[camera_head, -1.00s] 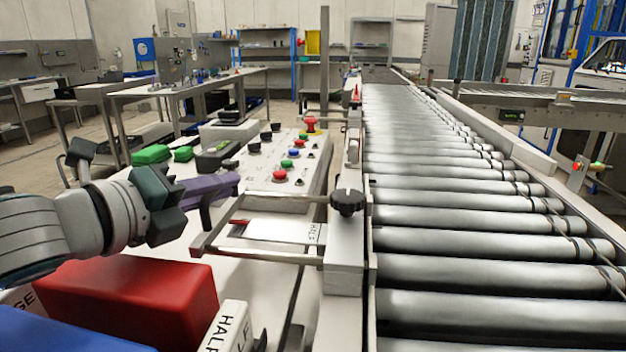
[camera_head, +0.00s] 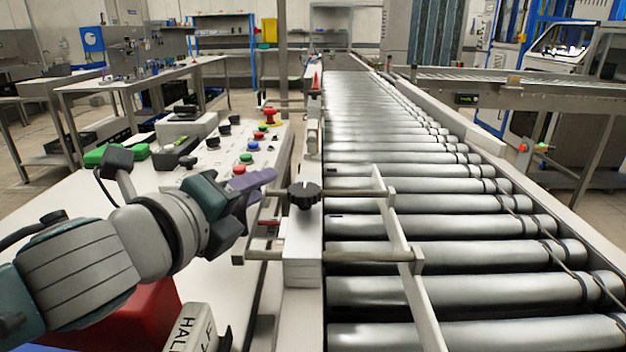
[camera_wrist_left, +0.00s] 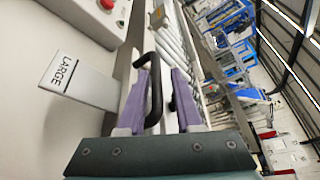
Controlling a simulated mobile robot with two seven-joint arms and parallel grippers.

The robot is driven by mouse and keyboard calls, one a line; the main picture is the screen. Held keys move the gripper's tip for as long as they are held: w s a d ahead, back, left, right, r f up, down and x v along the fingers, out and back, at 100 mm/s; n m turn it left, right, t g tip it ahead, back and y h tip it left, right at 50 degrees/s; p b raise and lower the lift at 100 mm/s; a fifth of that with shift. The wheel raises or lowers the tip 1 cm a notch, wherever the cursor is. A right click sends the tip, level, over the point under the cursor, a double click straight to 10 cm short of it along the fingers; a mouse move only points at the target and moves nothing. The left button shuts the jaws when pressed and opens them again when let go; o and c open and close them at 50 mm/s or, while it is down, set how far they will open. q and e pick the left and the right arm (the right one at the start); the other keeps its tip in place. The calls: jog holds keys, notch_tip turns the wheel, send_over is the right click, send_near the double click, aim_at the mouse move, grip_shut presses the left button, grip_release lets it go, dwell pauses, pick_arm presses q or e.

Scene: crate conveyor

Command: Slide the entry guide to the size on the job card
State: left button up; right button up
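The entry guide's white rail (camera_head: 400,240) stands over the near rollers, carried on two rods from a side bracket with a black knob (camera_head: 304,195). My left gripper (camera_head: 262,185), with purple fingers, is left of the bracket at the guide's outer end. In the left wrist view a black curved handle (camera_wrist_left: 156,85) lies at the left finger. The fingers (camera_wrist_left: 162,95) stand apart, with a gap to the right finger. A white plate (camera_wrist_left: 80,80) there reads LARGE. A small red pointer (camera_head: 268,222) shows beside the bracket. My right gripper is not in view.
A control panel (camera_head: 225,150) with coloured buttons is beyond my left gripper. A red box (camera_head: 140,318) and a white block marked HAL (camera_head: 190,328), its last letter unclear, are at lower left. The roller conveyor (camera_head: 370,120) is empty of crates.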

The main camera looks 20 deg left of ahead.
pick_arm(q)
jog(key=shift+o, duration=0.6)
jog(key=shift+a, duration=0.1)
jog(key=shift+s, duration=0.25)
jog(key=v, duration=0.9)
jog(key=shift+s+p, duration=0.25)
jog(key=shift+p, duration=0.1)
jog(key=shift+r, duration=0.1)
